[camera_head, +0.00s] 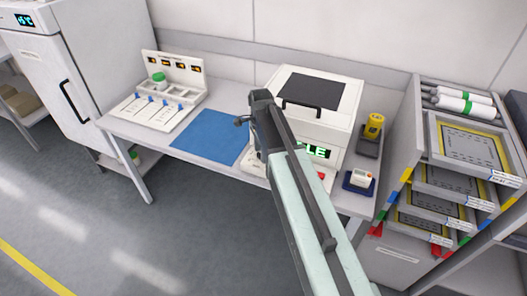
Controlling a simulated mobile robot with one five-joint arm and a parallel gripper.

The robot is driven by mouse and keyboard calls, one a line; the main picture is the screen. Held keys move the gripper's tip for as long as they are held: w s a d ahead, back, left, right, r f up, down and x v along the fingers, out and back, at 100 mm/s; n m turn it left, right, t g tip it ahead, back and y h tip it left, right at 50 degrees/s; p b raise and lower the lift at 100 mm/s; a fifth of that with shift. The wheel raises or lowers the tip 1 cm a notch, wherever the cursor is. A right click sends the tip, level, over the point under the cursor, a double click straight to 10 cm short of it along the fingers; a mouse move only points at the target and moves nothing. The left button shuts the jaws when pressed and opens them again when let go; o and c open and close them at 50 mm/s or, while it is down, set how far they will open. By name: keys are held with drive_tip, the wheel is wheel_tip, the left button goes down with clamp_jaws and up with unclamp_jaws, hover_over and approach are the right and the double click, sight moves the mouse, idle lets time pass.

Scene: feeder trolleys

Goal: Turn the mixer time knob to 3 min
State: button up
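The mixer (329,92) is a white box on the bench with a dark window in its lid and a dark handle at the lid's front. Its green display (318,151) shows "LE" at the end of a word; my arm covers the rest. A small red part (321,175) sits on the front panel right of my arm. I cannot make out the time knob; my arm hides much of the panel. My gripper (240,121) is small and dark, left of the mixer and over the blue mat's upper right edge. Its fingers are too small to read.
A blue mat (205,138) lies left of the mixer. A white rack (150,112) with a green-capped jar stands further left. A yellow container (373,124) and a small white device (359,178) are at right, beside a trolley of trays (446,185). Floor is clear in front.

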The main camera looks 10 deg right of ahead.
drive_tip(key=shift+r, duration=0.1)
wheel_tip(320, 180, up, 8)
drive_tip(key=p, duration=0.8)
drive_tip(key=shift+f, duration=0.2)
drive_tip(key=shift+s, duration=0.1)
